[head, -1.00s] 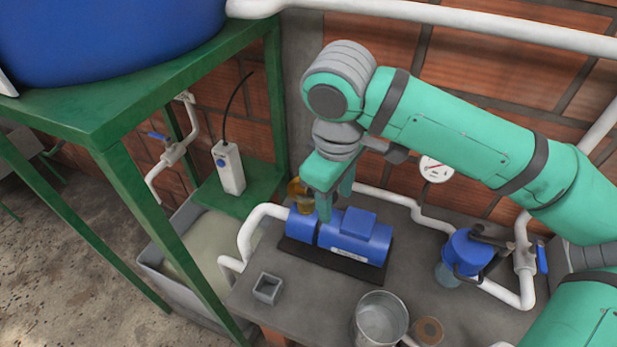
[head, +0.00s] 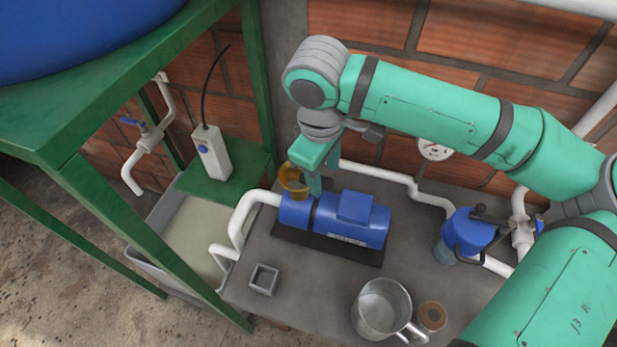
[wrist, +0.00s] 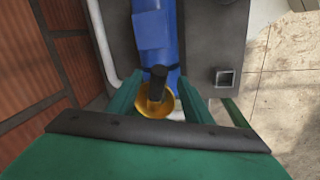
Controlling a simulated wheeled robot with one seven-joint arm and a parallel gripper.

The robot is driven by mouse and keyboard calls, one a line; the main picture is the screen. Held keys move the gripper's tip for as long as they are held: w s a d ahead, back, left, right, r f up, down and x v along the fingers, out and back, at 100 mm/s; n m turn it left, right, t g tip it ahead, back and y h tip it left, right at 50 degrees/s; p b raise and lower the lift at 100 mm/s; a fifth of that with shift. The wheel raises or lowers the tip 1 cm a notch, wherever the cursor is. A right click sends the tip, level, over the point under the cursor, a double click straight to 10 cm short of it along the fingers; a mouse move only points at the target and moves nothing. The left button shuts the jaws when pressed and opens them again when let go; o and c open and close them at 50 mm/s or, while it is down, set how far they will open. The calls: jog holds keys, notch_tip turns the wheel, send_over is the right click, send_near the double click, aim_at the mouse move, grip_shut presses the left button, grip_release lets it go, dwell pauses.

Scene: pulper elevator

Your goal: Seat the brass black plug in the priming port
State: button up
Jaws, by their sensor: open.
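The plug shows in the wrist view as a black upright cylinder (wrist: 156,84) at the middle of a round brass piece (wrist: 148,105). I cannot tell whether the brass is part of the plug or a separate cup under it. In the head view the brass piece (head: 292,180) is at the left end of the blue pump (head: 348,225), partly behind my gripper. My gripper (head: 315,186) is open, pointing down. In the wrist view its two fingers (wrist: 160,90) stand on either side of the black cylinder, with gaps. The priming port cannot be made out.
A small grey square box (head: 263,279) and a metal jug (head: 381,308) stand on the grey bench, with a brown ring (head: 431,316) beside the jug. A blue-topped filter (head: 467,230) is at the right. White pipes and a green stand (head: 170,240) border the pump's left side.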

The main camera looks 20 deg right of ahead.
aim_at(325, 179)
jog(key=shift+w+d+f, duration=0.15)
jog(key=shift+d+f, duration=0.05)
jog(key=shift+f, duration=1)
jog(key=shift+w+d+f, duration=0.1)
jog(key=shift+d+f, duration=0.05)
jog(key=shift+f, duration=1)
grip_shut()
jog(key=shift+w, duration=0.1)
